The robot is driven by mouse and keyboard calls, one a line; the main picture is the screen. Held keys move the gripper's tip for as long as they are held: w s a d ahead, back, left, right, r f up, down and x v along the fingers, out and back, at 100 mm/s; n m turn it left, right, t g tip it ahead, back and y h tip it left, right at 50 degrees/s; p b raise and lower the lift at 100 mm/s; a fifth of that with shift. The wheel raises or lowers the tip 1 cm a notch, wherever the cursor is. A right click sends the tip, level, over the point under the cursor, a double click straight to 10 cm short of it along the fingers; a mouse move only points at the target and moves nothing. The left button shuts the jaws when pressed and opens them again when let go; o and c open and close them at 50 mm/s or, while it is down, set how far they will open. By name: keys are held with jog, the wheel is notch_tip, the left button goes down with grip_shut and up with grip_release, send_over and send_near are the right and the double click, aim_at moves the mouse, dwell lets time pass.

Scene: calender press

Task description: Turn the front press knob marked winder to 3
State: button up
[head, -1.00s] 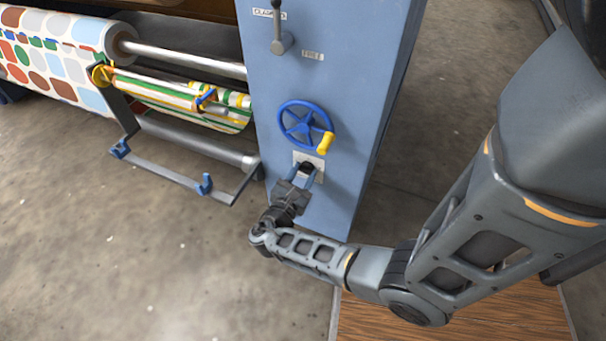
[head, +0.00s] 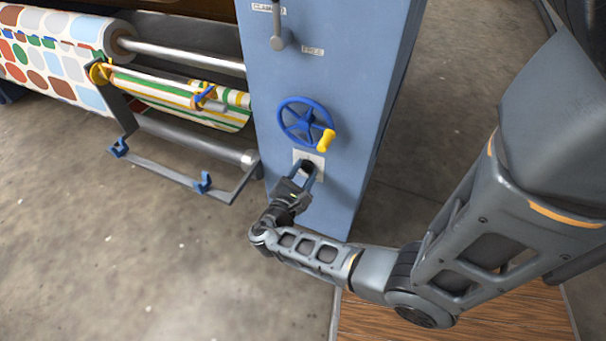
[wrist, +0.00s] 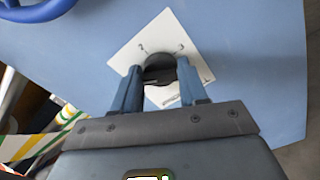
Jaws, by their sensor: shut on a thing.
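The winder knob (wrist: 160,68) is a small black dial on a white plate (wrist: 203,72) on the blue press end panel. In the wrist view the plate looks tilted, with a 2 at its upper left and a 3 at its upper right. The lettering along its lower edge is partly hidden and too small to read. My gripper (wrist: 160,80) has one blue finger on each side of the knob and is shut on it. In the head view my gripper (head: 308,172) reaches up to the knob below the handwheel. The knob's pointer direction cannot be told.
A blue handwheel (head: 303,121) with a yellow handle (head: 326,140) sits just above the knob. A grey lever (head: 279,38) is higher on the panel. Left are a patterned roll (head: 60,65) and a grey bar frame (head: 165,172). Concrete floor is clear at lower left.

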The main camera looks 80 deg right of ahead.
jog(key=m+b, duration=0.1)
jog(key=m, duration=0.2)
jog(key=shift+f+m, duration=0.15)
jog(key=shift+m, duration=0.25)
jog(key=m+b, duration=0.2)
jog(key=m, duration=0.1)
jog(key=shift+s+f+m, duration=0.1)
jog(key=shift+m, duration=0.2)
jog(key=m+b, duration=0.2)
jog(key=m, duration=0.1)
jog(key=shift+a+f+m, duration=0.1)
jog(key=shift+m, duration=0.2)
jog(key=m+b, duration=0.2)
jog(key=m, duration=0.1)
jog(key=shift+f+m+b, duration=0.1)
jog(key=shift+m+b, duration=0.2)
jog(key=shift+b, duration=0.05)
jog(key=shift+m+b, duration=3.05)
jog(key=shift+m, duration=3.75)
jog(key=o, duration=1.1)
